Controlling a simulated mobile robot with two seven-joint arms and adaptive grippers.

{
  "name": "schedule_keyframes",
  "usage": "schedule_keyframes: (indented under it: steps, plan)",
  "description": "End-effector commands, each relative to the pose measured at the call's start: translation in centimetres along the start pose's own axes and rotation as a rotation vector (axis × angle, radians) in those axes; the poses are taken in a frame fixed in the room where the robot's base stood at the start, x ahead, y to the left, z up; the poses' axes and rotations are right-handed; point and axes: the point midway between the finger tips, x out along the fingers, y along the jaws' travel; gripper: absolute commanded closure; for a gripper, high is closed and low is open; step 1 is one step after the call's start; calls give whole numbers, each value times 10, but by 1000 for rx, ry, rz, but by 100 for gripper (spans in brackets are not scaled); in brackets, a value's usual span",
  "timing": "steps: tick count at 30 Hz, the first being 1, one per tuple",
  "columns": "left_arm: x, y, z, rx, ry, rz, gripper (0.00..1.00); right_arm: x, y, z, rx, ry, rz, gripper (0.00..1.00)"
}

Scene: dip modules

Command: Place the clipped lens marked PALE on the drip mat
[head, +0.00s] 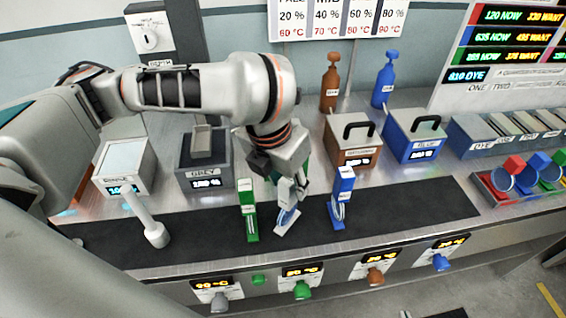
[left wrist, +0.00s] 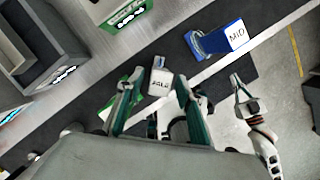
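The clipped lens marked PALE (left wrist: 160,82) has a white block on top; in the head view its pale-blue lower part (head: 286,218) shows at the long dark mat (head: 410,203), which I take as the drip mat. I cannot tell whether it touches the mat. My left gripper (head: 288,186) is over it, pointing down. In the left wrist view its two fingers (left wrist: 154,88) stand apart on either side of the block, with gaps visible. My right gripper (left wrist: 247,95) is small in the left wrist view, away from the lens; its fingers are unclear.
A green clipped lens (head: 248,212) stands left of PALE, and a blue one marked MID (head: 341,198) stands right. Behind are a grey bath (head: 205,160), a brown bath (head: 352,142) and a blue bath (head: 413,137). The mat's right end is clear.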

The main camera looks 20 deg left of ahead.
Motion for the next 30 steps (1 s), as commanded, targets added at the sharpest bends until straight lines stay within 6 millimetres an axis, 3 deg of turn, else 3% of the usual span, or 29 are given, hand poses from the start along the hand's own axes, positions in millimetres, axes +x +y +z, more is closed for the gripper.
schedule_keyframes:
  steps: [6, 12, 30]
  plan:
    - [-38, 1, 1, 0, -3, 2, 64, -5, 2, -7, 0, -1, 2, 100]
    - [-56, 0, 0, -2, -1, 0, 64, -5, 6, -1, 1, -14, 9, 100]
    - [-60, 0, 0, -1, 1, 0, 64, -5, 6, 1, 3, -19, 11, 100]
